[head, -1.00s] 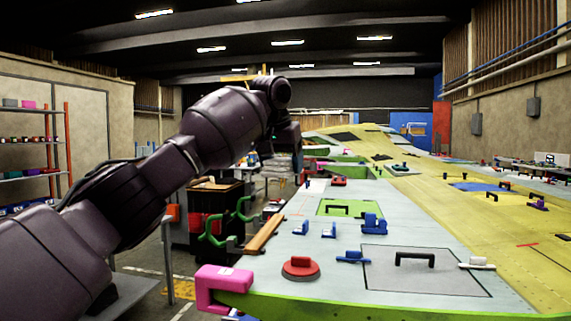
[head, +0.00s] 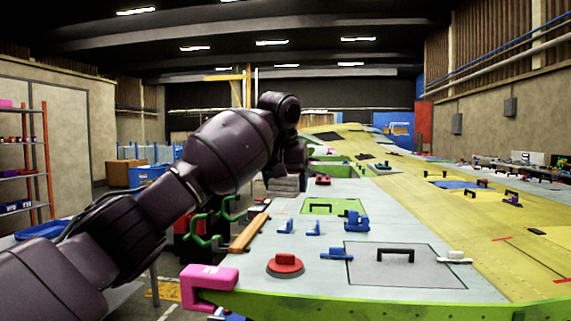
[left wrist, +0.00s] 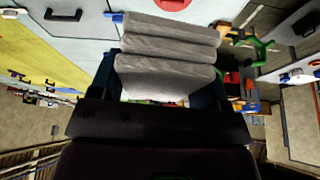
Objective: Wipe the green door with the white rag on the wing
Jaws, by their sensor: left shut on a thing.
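My left gripper (head: 288,168) is shut on the white rag, a light grey folded bundle (head: 284,184) in the head view. The rag also shows large in the left wrist view (left wrist: 165,55), between the dark jaws (left wrist: 160,95). The gripper and rag are beyond the brown wooden strip at the wing's left edge. The green door (head: 318,207) is a flat green panel with a black handle on the grey wing surface, to the right of the rag in the head view. The rag appears apart from the door. My right gripper is not in view.
A blue clamp (head: 356,221) stands by the door's near right corner, with smaller blue blocks (head: 286,226) in front. A red round piece (head: 285,265) and pink clamp (head: 208,286) are nearer. Green hooks (head: 205,230) stick out left of the wing.

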